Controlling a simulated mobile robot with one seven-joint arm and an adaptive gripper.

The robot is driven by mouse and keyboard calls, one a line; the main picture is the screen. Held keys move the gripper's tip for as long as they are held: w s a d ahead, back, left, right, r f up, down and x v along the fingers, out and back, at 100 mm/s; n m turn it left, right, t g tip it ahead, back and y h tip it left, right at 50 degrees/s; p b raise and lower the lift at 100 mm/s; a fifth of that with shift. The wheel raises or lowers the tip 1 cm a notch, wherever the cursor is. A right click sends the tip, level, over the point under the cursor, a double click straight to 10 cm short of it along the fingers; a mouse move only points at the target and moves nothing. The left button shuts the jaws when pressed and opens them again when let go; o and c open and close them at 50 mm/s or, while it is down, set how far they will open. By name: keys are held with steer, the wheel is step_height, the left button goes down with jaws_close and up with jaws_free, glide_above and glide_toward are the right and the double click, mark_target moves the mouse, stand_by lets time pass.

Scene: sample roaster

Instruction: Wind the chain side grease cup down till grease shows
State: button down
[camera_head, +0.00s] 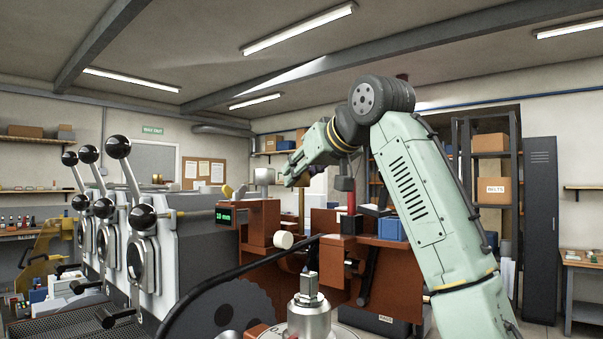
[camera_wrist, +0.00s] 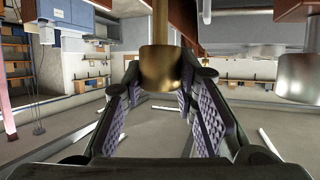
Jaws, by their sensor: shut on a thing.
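A brass cup (camera_wrist: 163,72) sits on the end of a brass stem (camera_wrist: 160,18) in the wrist view. My gripper (camera_wrist: 162,92) has its two purple-padded fingers on either side of the cup and is shut on it at the fingertips. In the head view my gripper (camera_head: 292,177) reaches left to the top of an upright brass post (camera_head: 301,204), which looks like the same stem. The cup itself is hidden there behind my gripper. I cannot make out any grease.
A silver cylinder (camera_head: 264,177) stands close left of my gripper; it also shows at right in the wrist view (camera_wrist: 299,78). A red-brown machine body (camera_head: 263,222) with a green display (camera_head: 224,216) lies below. Lever-fitted roasters (camera_head: 178,250) stand left.

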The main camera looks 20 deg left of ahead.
steer(key=shift+s+a+m+t+h+b, duration=0.15)
steer(key=shift+m+t+h+b, duration=0.2)
steer(key=shift+m+t+h, duration=1.35)
steer(key=shift+m+h, duration=0.5)
steer(key=shift+m, duration=0.2)
steer(key=c, duration=1.2)
jaws_free()
steer(key=shift+c, duration=0.2)
steer(key=shift+d, duration=0.2)
steer(key=v, duration=1.1)
steer(key=shift+s+r, duration=0.25)
steer(key=shift+d, duration=0.15)
